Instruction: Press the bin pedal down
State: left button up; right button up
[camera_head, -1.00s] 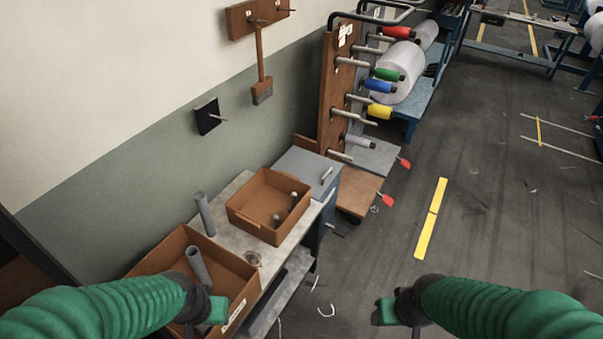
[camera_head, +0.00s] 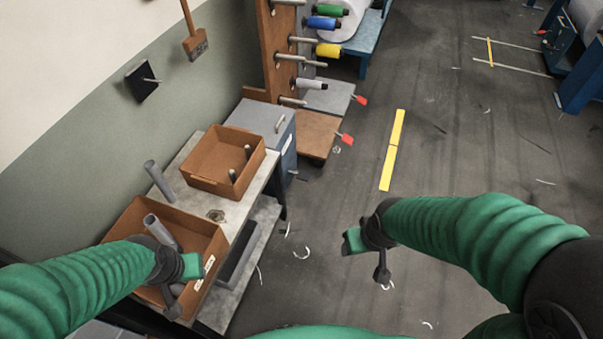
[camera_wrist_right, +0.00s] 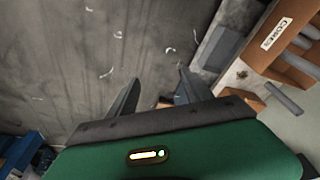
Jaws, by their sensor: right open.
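The bin appears to be the grey-blue box (camera_head: 269,121) with a handle on its lid, standing at the far end of the bench in the head view. Its pedal is too small and dark to make out clearly near the bin's foot. My right gripper (camera_head: 381,278) is out over the open floor, right of the bin and nearer to me, touching nothing. The right wrist view shows its two fingers (camera_wrist_right: 158,95) apart and empty. My left gripper (camera_head: 172,305) is over the near brown box; its fingers are too small to judge.
A spool rack (camera_head: 280,50) and brown-topped block (camera_head: 318,136) stand beyond the bin.

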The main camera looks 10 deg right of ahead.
aim_at(303, 175)
jog(key=u, duration=0.35)
jog(key=i+l+u, duration=0.4)
jog(key=l, duration=0.15)
jog(key=l+u, duration=0.2)
jog(key=i+l+u, duration=0.25)
jog(key=l, duration=0.2)
jog(key=i+l, duration=0.1)
jog(key=l, duration=0.4)
jog(key=i+l, duration=0.1)
jog(key=l, duration=0.35)
jog(key=i+l+u, duration=0.1)
jog(key=l, duration=0.4)
jog(key=i+l, duration=0.1)
jog(key=l, duration=0.35)
jog(key=i+l, duration=0.1)
jog(key=l, duration=0.4)
